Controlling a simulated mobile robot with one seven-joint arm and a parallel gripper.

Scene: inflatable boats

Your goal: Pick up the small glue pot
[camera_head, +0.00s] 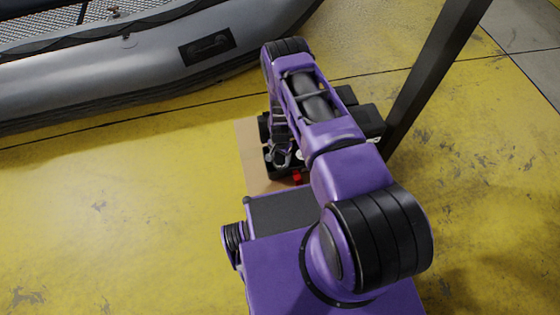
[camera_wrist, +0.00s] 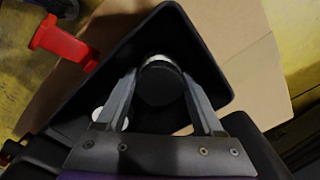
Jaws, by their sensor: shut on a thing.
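The small glue pot (camera_wrist: 159,86) is a short round thing with a dark face and a pale rim, seen in the wrist view. My gripper (camera_wrist: 160,73) has one finger on each side of it and is shut on it. The pot is over or inside a black open tray (camera_wrist: 204,72); I cannot tell whether it touches the floor of the tray. In the head view, my arm hides most of the tray, and I cannot make out the pot there.
A red part (camera_wrist: 58,42) sits at the tray's edge. White round things (camera_wrist: 124,124) lie near the left finger. Tan cardboard (camera_head: 250,150) lies under the tray. A dark post (camera_head: 430,70) stands to the right. A grey inflatable boat (camera_head: 130,65) lies behind; yellow floor is clear at left.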

